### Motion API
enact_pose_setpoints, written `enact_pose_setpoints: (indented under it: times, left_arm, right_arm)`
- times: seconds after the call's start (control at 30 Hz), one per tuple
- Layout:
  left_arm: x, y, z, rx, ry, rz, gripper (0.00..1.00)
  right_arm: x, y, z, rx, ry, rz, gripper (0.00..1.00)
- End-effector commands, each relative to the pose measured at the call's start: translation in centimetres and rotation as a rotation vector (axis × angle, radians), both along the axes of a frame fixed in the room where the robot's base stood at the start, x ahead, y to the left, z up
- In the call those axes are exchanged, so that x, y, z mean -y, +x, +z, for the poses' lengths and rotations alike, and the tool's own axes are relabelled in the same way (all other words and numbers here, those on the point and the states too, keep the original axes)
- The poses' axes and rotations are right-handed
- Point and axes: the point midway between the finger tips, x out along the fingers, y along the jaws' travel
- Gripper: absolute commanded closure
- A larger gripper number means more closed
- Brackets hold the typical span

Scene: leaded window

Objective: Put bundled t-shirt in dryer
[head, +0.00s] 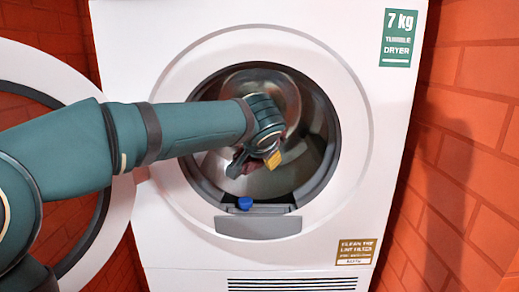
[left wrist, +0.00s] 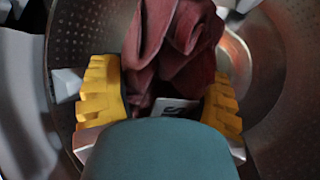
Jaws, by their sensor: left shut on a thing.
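The bundled t-shirt (left wrist: 170,42) is a dark red crumpled cloth in the left wrist view. It sits between the two yellow fingers of my left gripper (left wrist: 160,98), which is shut on it. A small pale tag with a dark mark shows at its lower edge. In the head view my left gripper (head: 254,163) is inside the round opening of the white dryer (head: 165,235), in front of the metal drum. There the wrist hides most of the shirt. The wrist view shows the perforated drum wall around the shirt. My right gripper is not in view.
The round dryer door (head: 133,190) stands open at the left, with my left arm across it. A small blue object (head: 245,203) sits at the opening's lower rim, above the grey filter flap (head: 258,226). Orange brick walls (head: 462,150) flank the dryer.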

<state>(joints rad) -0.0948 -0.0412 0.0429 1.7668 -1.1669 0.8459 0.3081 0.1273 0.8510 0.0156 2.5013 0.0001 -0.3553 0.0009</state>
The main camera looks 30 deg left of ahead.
Motion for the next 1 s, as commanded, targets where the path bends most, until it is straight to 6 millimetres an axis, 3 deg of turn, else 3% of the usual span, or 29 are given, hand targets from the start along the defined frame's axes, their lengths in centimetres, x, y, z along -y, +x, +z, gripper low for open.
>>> enact_pose_setpoints:
  times: [0.57,0.7,1.0]
  left_arm:
    - [-4.1,6.8,0.3,-0.002,0.0,0.002,0.76]
    - [-4.7,7.8,-1.8,-0.001,0.0,0.001,0.76]
    - [-5.6,9.1,-3.7,0.001,-0.001,0.002,0.76]
  right_arm:
    - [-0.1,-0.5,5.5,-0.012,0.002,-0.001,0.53]
    - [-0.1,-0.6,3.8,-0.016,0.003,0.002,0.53]
    - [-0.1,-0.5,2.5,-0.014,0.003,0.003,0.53]
